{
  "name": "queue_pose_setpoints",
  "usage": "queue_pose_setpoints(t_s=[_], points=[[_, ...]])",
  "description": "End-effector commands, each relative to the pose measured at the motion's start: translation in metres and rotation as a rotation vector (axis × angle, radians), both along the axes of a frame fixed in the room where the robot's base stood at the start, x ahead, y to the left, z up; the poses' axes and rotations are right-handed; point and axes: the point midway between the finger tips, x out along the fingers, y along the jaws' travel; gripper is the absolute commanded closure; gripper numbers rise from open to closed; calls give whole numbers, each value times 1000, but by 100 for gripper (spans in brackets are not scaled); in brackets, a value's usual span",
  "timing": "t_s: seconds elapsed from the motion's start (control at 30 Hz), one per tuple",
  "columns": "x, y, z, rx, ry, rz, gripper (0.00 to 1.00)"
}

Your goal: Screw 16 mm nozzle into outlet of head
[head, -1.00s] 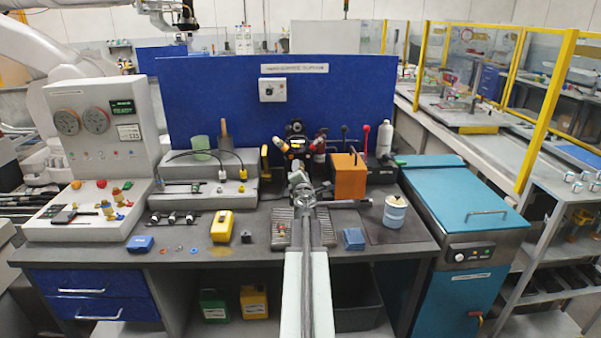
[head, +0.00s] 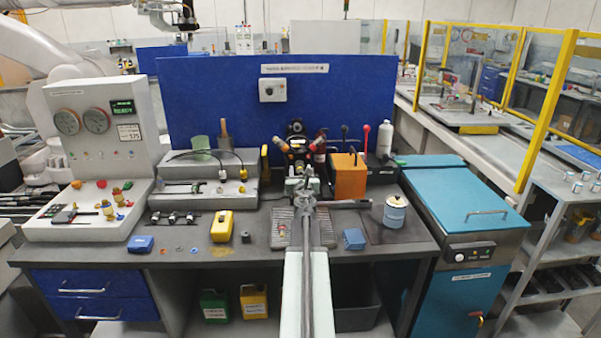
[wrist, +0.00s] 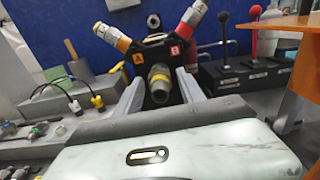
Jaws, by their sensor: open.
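The black head (head: 297,146) stands at the back middle of the bench, against the blue panel. In the wrist view the head (wrist: 152,52) has one orange-and-white fitting at upper left and one red-and-white fitting at upper right. A grey-tan cylindrical nozzle with a yellow ring (wrist: 160,82) sits at its lower middle, its dark bore facing me. My gripper (wrist: 162,90) is open, with one grey finger on each side of this nozzle. I cannot tell whether the fingers touch it or how deep it sits in the outlet. In the head view my gripper (head: 307,175) is below the head.
An orange block (head: 348,176) and a lever box (wrist: 240,72) with red and black levers stand right of the head. A grey console with cables (head: 205,178) is at left. A yellow case (head: 222,226), blue box (head: 354,239) and white-blue pot (head: 395,211) stand on the bench.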

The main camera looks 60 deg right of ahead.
Motion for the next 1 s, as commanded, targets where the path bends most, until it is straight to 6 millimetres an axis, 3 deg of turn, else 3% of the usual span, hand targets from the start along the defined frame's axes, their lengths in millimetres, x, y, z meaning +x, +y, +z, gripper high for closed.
queue_pose_setpoints(t_s=[0.5,1.0], points=[[0,0,0,-559,780,0,54],[0,-1,0,-598,836,-1,54]])
